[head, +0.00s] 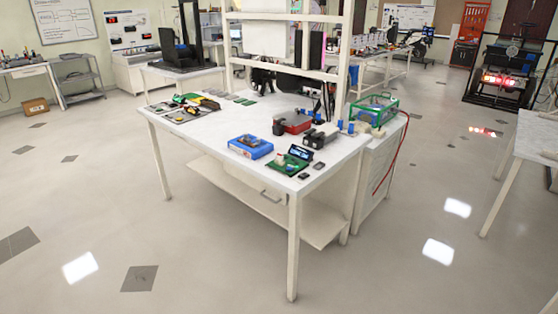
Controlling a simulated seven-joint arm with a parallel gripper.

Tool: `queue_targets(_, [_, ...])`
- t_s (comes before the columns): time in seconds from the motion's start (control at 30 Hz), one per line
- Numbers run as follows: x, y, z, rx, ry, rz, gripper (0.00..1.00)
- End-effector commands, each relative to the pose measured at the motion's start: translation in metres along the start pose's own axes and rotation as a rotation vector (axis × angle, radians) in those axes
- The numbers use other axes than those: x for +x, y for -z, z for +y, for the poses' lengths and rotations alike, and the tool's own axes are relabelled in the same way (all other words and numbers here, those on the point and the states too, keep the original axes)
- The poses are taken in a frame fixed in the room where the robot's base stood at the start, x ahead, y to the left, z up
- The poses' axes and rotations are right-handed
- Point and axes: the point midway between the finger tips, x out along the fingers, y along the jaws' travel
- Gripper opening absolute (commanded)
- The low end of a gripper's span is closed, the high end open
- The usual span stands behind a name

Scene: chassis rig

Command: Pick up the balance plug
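I cannot tell which item is the balance plug; the parts on the white workbench (196,132) are too small from here. Two small dark pieces, one at the front corner (303,176) and one just behind it (318,166), lie beside a green device with a dark screen (297,152). A blue tray (250,147) holding small parts is left of that device. My gripper is not in view.
Yellow-black tools (204,103) lie left. A red cable (392,160) hangs off the right side. Floor in front (200,240) is open; another table (535,135) stands right.

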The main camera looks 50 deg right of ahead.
Motion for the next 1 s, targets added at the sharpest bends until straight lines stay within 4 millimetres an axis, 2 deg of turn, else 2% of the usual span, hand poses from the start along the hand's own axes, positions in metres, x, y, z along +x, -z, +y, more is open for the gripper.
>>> queue_targets(0.1, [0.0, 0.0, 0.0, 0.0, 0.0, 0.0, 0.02])
queue_targets(0.8, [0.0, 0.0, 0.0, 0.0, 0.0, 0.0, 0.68])
queue_targets(1.0, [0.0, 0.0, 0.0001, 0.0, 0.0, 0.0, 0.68])
